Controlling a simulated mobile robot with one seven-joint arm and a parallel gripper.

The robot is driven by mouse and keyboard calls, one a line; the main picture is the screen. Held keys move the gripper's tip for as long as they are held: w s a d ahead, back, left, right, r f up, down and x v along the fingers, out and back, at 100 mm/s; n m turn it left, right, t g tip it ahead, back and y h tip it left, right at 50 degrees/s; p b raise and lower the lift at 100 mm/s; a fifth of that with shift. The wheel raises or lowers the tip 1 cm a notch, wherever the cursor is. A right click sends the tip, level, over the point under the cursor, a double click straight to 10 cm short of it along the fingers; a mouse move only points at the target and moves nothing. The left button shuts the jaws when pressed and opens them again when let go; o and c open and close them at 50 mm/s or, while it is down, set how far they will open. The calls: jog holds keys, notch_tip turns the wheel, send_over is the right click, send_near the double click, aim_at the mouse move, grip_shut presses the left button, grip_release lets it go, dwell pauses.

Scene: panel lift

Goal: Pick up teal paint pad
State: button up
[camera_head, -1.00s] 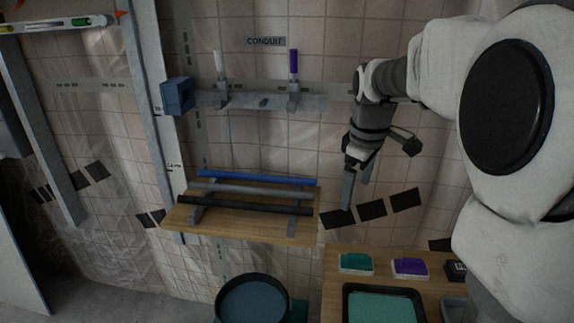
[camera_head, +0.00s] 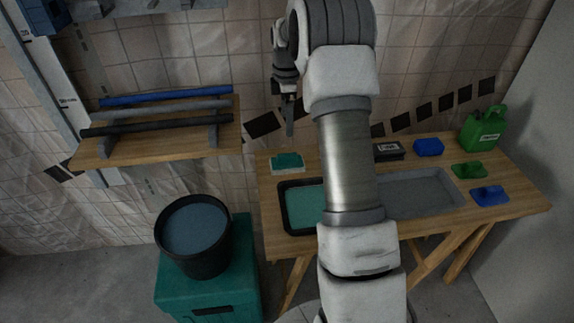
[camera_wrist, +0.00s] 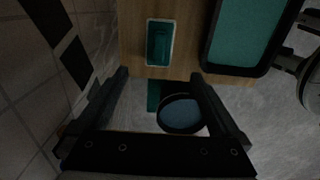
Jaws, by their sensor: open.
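The teal paint pad (camera_head: 287,161) lies on the back left part of the wooden table, with a pale rim under its teal top. It also shows in the wrist view (camera_wrist: 160,42), at the top centre, lying beyond my fingertips. My gripper (camera_head: 288,118) is in the air above and near the pad, with fingers pointing down. In the wrist view my gripper (camera_wrist: 158,80) has its two fingers spread apart with nothing between them. The pad is apart from both fingers.
A black tray of teal paint (camera_head: 300,206) is just in front of the pad. A grey tray (camera_head: 425,193), green jug (camera_head: 484,130) and blue block (camera_head: 428,147) are farther right. A black bucket (camera_head: 194,237) stands on a teal box (camera_head: 245,260). A pipe shelf (camera_head: 160,145) is left.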

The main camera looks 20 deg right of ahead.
aim_at(287, 155)
notch_tip(287, 155, down, 15)
jog(key=b, duration=0.3)
jog(key=shift+w+d+b, duration=0.1)
jog(key=shift+b, duration=0.25)
jog(key=c, duration=1.2)
jog(key=shift+r, duration=0.55)
jog(key=r, duration=0.1)
jog(key=r+p, duration=0.1)
jog(key=r, duration=0.1)
jog(key=shift+d+r+p, duration=0.25)
jog(key=shift+r+p, duration=0.05)
jog(key=shift+r, duration=0.05)
jog(key=s+d+r, duration=0.1)
jog(key=d+r, duration=0.1)
jog(key=d, duration=0.1)
jog(key=s+d+r+p, duration=0.1)
jog(key=d+r, duration=0.1)
jog(key=d, duration=0.2)
jog(key=s+d+r+p, duration=0.1)
jog(key=d+r, duration=0.1)
jog(key=d, duration=0.2)
jog(key=shift+r, duration=0.15)
jog(key=o, duration=0.8)
jog(key=shift+a, duration=0.1)
jog(key=c, duration=0.6)
